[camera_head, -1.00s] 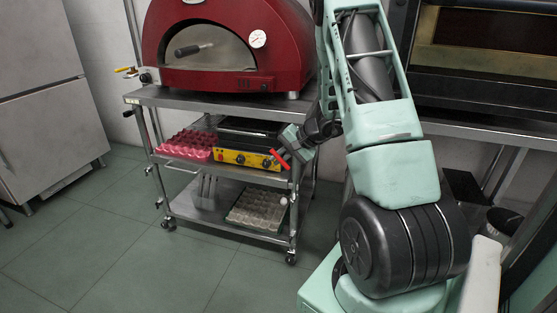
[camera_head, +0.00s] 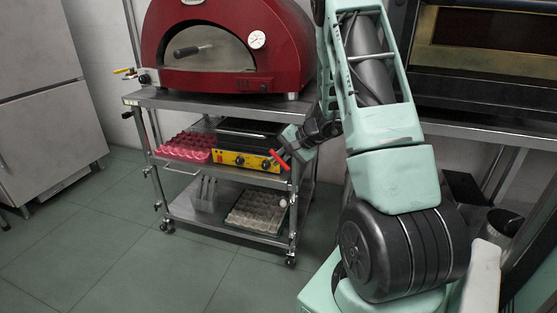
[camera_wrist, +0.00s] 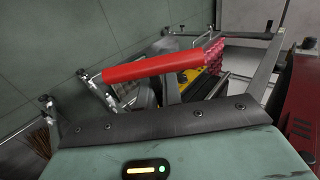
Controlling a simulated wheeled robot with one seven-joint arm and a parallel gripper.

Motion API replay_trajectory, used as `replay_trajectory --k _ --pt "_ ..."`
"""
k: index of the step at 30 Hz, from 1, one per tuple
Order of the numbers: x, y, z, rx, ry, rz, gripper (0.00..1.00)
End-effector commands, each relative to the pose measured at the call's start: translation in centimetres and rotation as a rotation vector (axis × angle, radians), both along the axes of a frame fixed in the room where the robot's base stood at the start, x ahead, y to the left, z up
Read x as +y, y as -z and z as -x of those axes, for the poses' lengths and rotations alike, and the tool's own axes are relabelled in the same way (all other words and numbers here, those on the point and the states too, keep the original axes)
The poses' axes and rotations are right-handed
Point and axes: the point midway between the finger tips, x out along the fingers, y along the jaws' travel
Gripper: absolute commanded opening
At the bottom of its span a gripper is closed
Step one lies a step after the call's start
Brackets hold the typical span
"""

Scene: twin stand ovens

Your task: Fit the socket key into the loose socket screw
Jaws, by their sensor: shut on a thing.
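The socket key shows as a red bar-shaped handle in the head view (camera_head: 279,160) and across the middle of the wrist view (camera_wrist: 150,67). My gripper (camera_head: 284,153) is shut on it, beside the right front post of the trolley; it also shows in the wrist view (camera_wrist: 172,86). In the wrist view a small metal piece (camera_wrist: 84,75) shows at the handle's left end. I cannot tell whether it belongs to the key or the trolley. I cannot pick out the loose socket screw for certain, nor whether the key touches it.
The steel trolley (camera_head: 190,100) carries a red oven (camera_head: 275,62) on top. Its middle shelf holds a yellow-fronted appliance (camera_head: 236,160) and red egg-tray-like pieces (camera_head: 184,147). A pale tray (camera_head: 257,213) lies on the bottom shelf. The floor (camera_head: 120,245) at front left is clear.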

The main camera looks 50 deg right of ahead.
Motion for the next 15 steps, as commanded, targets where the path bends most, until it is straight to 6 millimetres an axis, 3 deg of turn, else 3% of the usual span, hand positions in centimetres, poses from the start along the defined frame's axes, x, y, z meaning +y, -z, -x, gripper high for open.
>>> replay_trajectory --k 15 --pt "-0.39 0.03 -0.19 -0.002 0.0 0.002 0.0"
